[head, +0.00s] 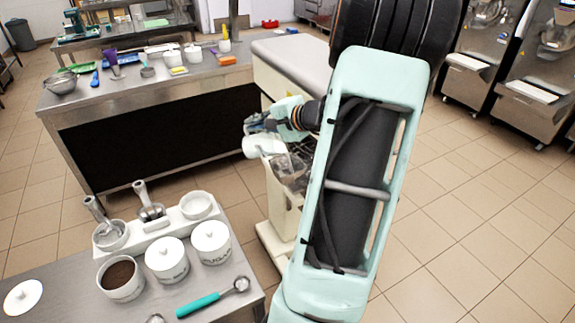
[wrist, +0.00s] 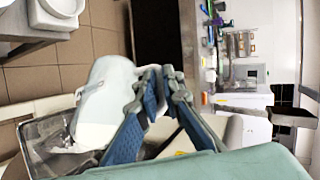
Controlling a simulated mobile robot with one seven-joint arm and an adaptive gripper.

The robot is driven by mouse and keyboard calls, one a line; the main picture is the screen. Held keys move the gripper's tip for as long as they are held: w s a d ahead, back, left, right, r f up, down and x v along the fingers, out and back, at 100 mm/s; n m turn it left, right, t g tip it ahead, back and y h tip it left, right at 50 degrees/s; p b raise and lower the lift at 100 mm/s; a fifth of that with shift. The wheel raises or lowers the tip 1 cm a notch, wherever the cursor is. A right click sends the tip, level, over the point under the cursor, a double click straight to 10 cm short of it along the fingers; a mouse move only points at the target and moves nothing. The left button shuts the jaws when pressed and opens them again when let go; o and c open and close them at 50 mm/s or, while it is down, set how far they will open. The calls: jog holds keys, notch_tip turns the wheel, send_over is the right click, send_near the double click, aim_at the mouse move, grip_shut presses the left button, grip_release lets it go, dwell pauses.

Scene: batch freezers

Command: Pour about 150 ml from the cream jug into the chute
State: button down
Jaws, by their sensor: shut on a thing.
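My gripper (head: 258,124) is shut on the white cream jug (head: 262,146), with its fingers closed at the jug's side. In the head view the jug is tilted well over toward the right, above the open metal chute (head: 290,176) of a cream-coloured machine. The wrist view shows the gripper's blue-padded fingers (wrist: 158,84) nearly together, with the jug (wrist: 104,92) beside them. The metal chute (wrist: 38,142) is at the lower left there, close to the jug's lower end. I cannot make out a clear stream or the level inside the jug.
A near counter (head: 62,280) holds white lidded pots, a pot of dark powder (head: 121,276), scoops and a teal-handled spoon (head: 212,297). A steel table (head: 130,92) with bowls and tools stands behind. Batch freezers (head: 540,85) stand at the right, with open tiled floor before them.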

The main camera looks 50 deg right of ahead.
jog(key=shift+w, duration=0.1)
jog(key=shift+s+d+f+t+b, duration=0.1)
jog(key=shift+s+d+t+b, duration=0.1)
jog(key=shift+t+b, duration=0.3)
jog(key=shift+a, duration=0.1)
jog(key=shift+s+d+r+m+t+y+b, duration=0.5)
jog(key=shift+s+t+b, duration=0.3)
jog(key=shift+b, duration=1.1)
